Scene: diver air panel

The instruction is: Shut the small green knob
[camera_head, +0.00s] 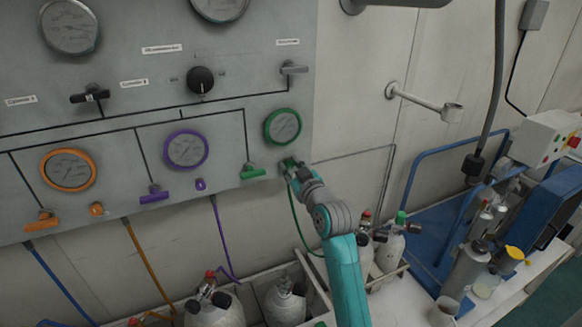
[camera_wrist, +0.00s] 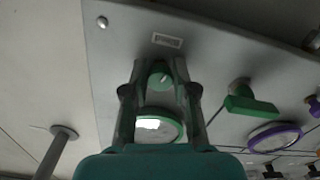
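The small green knob (camera_wrist: 160,75) shows in the wrist view between the two fingers of my gripper (camera_wrist: 160,68). The fingers slant inward and appear to be shut on its sides. In the head view my gripper (camera_head: 288,166) is at the panel, just below the green-rimmed gauge (camera_head: 283,127), and hides most of the knob. The green gauge also shows in the wrist view (camera_wrist: 158,130), below the knob and partly behind the gripper. A larger green T-handle (camera_head: 253,171) is just left of my gripper; in the wrist view it (camera_wrist: 250,103) is to the right.
A purple gauge (camera_head: 186,150), purple T-handle (camera_head: 153,194) and small purple knob (camera_head: 200,184) are further left, then an orange gauge (camera_head: 68,169) and orange knob (camera_head: 97,209). White cylinders (camera_head: 284,304) stand below the panel. A wall bracket (camera_head: 425,102) projects at right.

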